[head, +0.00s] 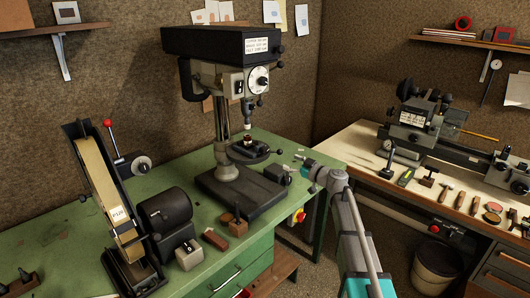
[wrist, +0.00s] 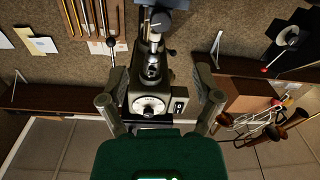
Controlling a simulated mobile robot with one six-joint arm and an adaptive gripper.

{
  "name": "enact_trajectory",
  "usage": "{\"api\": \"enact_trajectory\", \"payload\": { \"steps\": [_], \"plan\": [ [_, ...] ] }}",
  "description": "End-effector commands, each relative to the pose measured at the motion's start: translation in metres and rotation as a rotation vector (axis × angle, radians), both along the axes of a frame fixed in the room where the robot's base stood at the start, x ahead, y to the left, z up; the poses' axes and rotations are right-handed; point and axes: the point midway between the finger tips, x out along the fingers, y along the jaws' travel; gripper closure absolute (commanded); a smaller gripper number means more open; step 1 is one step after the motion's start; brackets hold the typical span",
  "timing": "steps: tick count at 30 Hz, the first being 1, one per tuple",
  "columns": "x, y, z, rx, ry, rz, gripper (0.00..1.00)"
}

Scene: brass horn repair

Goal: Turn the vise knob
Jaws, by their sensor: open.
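A dark, low vise-like body (head: 247,154) sits on the drill press table, with a small brownish piece standing on it. A thin handle with a dark ball end (head: 280,152) is at its right; I cannot tell whether this is the vise knob. In the wrist view a round grey knob-like part (wrist: 160,21) shows near the top edge, partly against the drill chuck. My gripper (head: 303,163) is open and empty, right of the drill press table and apart from it. In the wrist view its fingers (wrist: 160,103) are spread wide, with the press head behind them, upside down.
The drill press (head: 222,45) stands on the green bench (head: 65,240). A belt sander (head: 108,195), a dark motor unit and small blocks fill the bench's left and front. A lathe (head: 425,125) and hand tools are on the right bench. A bin (head: 437,270) stands below.

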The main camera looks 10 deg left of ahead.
Motion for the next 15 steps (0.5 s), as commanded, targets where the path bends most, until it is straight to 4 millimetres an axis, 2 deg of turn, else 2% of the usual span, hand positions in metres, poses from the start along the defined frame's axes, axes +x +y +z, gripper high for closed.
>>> {"api": "enact_trajectory", "payload": {
  "steps": [8, 15],
  "plan": [
    [0.018, 0.024, 0.0, 0.0, 0.001, 0.001, 0.18],
    [0.04, 0.053, 0.0, 0.0, 0.001, 0.002, 0.18]
  ]
}}
